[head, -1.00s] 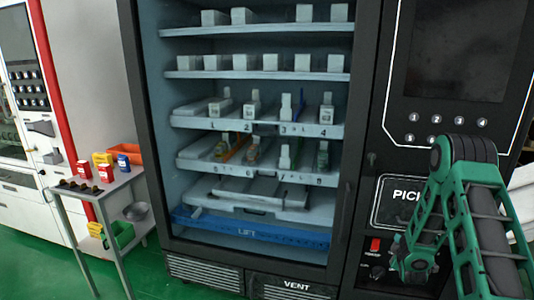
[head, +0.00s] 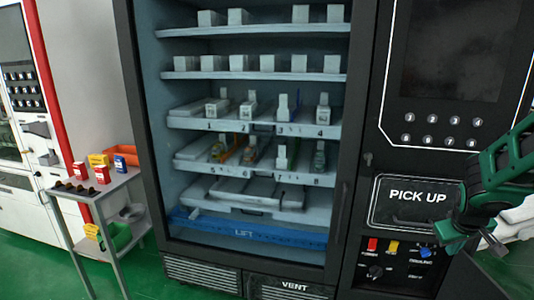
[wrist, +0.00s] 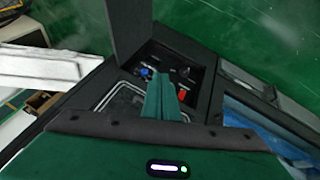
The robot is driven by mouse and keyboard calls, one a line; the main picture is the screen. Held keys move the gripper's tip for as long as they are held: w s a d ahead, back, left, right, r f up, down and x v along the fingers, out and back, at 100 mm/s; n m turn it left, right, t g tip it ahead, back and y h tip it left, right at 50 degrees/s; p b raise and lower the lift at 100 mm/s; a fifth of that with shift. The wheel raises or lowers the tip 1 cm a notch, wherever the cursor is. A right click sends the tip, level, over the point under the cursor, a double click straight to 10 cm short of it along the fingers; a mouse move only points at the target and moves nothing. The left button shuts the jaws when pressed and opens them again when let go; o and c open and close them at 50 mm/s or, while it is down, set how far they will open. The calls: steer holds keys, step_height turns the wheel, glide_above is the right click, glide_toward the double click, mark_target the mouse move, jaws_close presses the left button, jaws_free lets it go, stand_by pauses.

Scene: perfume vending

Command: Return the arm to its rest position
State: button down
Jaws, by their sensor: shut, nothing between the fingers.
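My gripper (wrist: 161,92) shows in the wrist view as two green fingers pressed together with nothing between them. It hangs in front of the vending machine's control panel, apart from anything it could hold. In the head view my green arm is folded at the right edge, beside the PICK UP hatch (head: 410,198). The fingers are hard to make out there. Below the hatch is the control panel (head: 398,262) with a red switch (head: 372,245), a yellow switch and a blue knob (head: 426,252). The red switch also shows in the wrist view (wrist: 182,95).
The vending machine's glass cabinet (head: 150,150) holds shelves of boxes and bottles above a blue lift tray (head: 250,233). A grey side table (head: 110,183) with small boxes stands left. Green floor (head: 35,262) is open at the lower left.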

steer(key=s+a+r+m+g+y, duration=0.1)
steer(key=s+a+r+m, duration=0.1)
steer(key=s, duration=0.6)
steer(key=s+a+r+m+g+y, duration=0.1)
steer(key=s+a+m+g, duration=0.1)
steer(key=s+a, duration=0.3)
steer(key=s+a+r+m+g+y, duration=0.1)
steer(key=s+a, duration=0.3)
steer(key=s, duration=0.9)
steer(key=shift+s+a+r+m+y, duration=0.25)
steer(key=shift+r+m+y, duration=0.35)
steer(key=shift+r, duration=0.25)
steer(key=shift+w+f+g, duration=0.25)
steer(key=shift+w+g, duration=0.05)
steer(key=shift+w, duration=0.35)
